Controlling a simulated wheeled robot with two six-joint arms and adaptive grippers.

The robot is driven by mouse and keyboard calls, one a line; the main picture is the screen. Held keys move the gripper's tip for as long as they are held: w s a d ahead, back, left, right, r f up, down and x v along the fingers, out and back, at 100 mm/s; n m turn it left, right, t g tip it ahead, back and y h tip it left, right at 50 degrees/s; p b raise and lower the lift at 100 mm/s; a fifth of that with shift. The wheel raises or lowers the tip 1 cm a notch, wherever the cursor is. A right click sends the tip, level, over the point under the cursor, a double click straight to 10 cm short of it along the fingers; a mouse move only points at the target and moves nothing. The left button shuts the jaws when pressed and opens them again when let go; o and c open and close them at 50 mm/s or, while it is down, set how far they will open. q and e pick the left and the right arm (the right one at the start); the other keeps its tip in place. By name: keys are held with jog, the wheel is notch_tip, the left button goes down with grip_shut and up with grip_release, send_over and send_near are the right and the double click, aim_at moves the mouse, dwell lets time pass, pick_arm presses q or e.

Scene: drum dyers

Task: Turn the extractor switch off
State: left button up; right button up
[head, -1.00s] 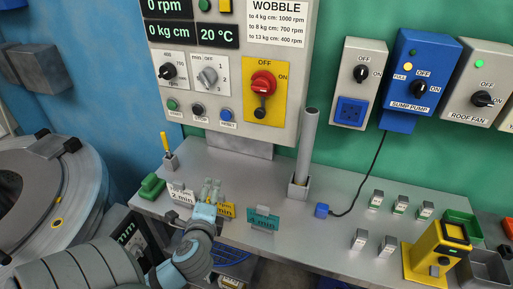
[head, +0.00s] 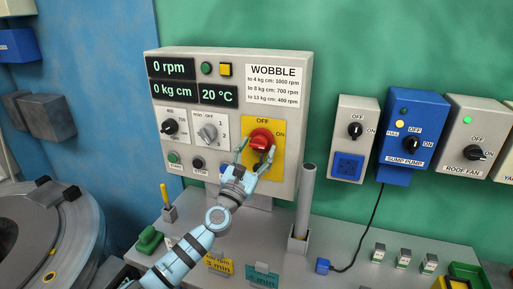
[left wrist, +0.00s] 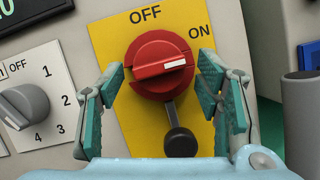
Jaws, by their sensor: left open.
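The red rotary switch (head: 261,139) sits on a yellow plate (head: 277,128) marked OFF at the top and ON at the right, on the grey control panel. In the left wrist view the red switch (left wrist: 160,62) has a white mark pointing right, toward the ON side. A black round-ended lever (left wrist: 180,140) hangs below it. My left gripper (head: 256,153) is open in front of the switch. In the left wrist view its fingers stand left and right of the red knob, with visible gaps. My right gripper is not in view.
A grey selector knob (left wrist: 25,103) lies left of the yellow plate. A grey upright tube (head: 303,200) stands right of my left gripper. Sump pump (head: 403,140) and roof fan (head: 475,145) boxes hang farther right. Signs (head: 262,278) stand on the bench below.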

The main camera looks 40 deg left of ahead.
pick_arm(q)
jog(key=shift+r, duration=0.1)
jog(key=c, duration=0.9)
jog(key=shift+c, duration=1.3)
